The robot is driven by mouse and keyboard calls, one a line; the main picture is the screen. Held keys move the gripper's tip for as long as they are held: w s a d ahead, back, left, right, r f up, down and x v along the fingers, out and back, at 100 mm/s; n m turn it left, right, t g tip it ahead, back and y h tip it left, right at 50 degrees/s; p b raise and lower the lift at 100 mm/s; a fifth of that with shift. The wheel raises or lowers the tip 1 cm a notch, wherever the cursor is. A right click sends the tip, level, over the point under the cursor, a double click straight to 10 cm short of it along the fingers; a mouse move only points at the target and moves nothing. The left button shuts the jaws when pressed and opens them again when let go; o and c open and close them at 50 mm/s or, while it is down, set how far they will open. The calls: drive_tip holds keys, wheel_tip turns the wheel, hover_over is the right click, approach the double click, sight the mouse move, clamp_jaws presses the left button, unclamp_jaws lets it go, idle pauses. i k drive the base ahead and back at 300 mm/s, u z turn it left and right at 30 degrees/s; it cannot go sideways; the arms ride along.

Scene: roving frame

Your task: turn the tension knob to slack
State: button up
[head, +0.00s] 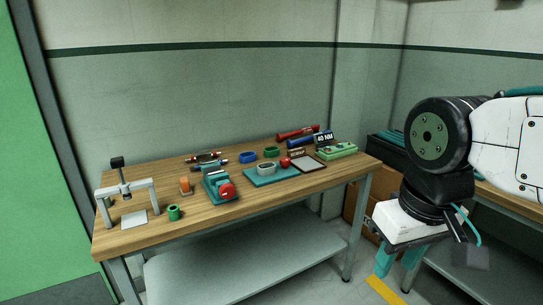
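A teal device (211,187) stands near the front edge of the wooden workbench, left of its middle. A round red knob (227,191) sits on its front right end; it may be the tension knob, but no label or slack mark is readable at this size. My gripper (396,272) hangs at the lower right, pointing down beyond the bench's right end. Its two teal fingers are apart with nothing visible between them. It is well away from the red knob and touches nothing I can see.
The bench's front edge by the knob is clear.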

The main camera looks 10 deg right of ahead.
sight(285, 162)
drive_tip(key=z, duration=0.1)
drive_tip(key=i, duration=1.15)
